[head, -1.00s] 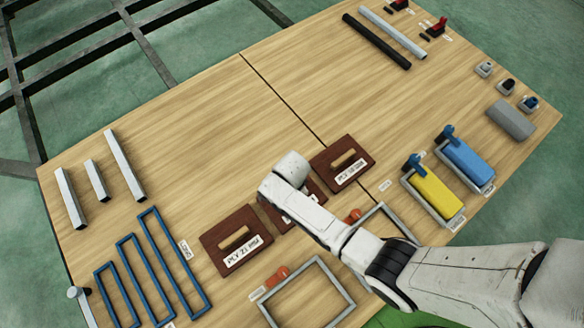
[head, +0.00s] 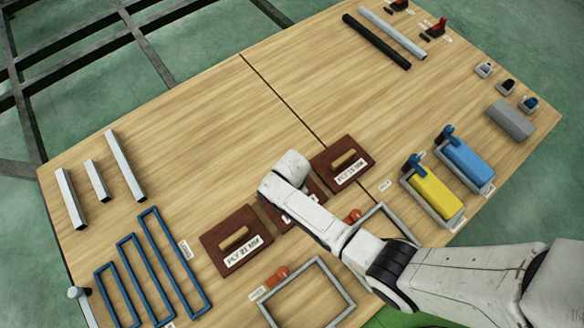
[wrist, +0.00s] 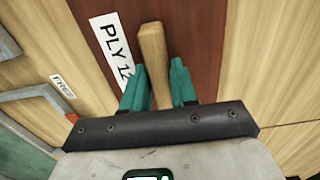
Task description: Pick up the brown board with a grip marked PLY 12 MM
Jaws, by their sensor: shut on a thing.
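The brown board (wrist: 199,30) with a white label reading "PLY 12", its end cut off by my gripper, fills the middle of the wrist view. Its tan wooden grip (wrist: 153,50) stands between the two teal fingers of my gripper (wrist: 158,88), which is shut on it. In the head view my arm covers most of this board (head: 316,188), leaving only its edges visible between two other brown boards. The board looks level with its neighbours, and I cannot tell any gap beneath it.
A brown board marked PLY 21 MM (head: 223,235) lies to the left, and another, marked PLY 15 MM or similar (head: 329,158), to the right. Grey frames (head: 335,285) and an orange-handled tool (head: 276,277) lie nearer. The tabletop (head: 210,130) beyond is clear.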

